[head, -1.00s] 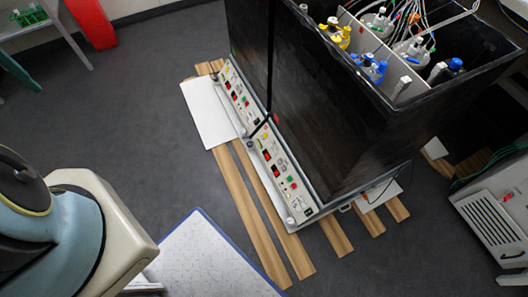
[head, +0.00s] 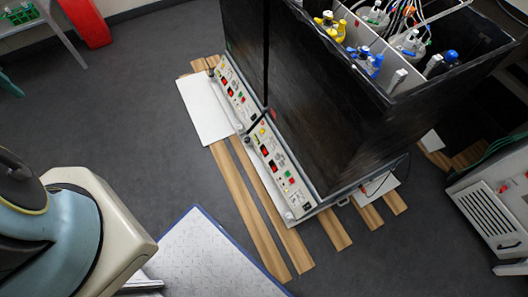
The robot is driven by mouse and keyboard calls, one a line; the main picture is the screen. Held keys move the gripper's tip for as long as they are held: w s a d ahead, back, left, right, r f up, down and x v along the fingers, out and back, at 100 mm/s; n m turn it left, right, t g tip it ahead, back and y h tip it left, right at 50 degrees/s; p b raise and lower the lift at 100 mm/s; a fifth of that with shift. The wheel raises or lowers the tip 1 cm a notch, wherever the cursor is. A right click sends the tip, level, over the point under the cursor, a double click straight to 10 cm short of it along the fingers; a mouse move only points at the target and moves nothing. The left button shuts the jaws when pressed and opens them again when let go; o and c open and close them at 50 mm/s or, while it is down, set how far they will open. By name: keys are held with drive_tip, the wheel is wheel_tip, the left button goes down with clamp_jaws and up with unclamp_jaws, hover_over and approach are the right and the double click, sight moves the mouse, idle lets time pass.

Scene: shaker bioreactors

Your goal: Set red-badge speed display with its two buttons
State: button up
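Two control panels run along the low front edge of the large black shaker housing (head: 320,110). The nearer panel (head: 280,170) has small lit red displays (head: 264,150), a yellow spot and several small red and green buttons. The farther panel (head: 233,92) looks similar. A small red spot (head: 273,114) shows on the housing above the nearer panel; I cannot tell whether it is the badge. Digits and individual button labels are too small to read. My arm fills the lower left, apart from the panels; my gripper's fingertips are not visible.
Bottles with blue and yellow caps (head: 372,62) and tubing stand in the open top. Wooden slats (head: 245,215) and a white board (head: 205,110) lie beneath. A white blue-edged surface (head: 205,260) is in front. A white cabinet (head: 490,215) stands right.

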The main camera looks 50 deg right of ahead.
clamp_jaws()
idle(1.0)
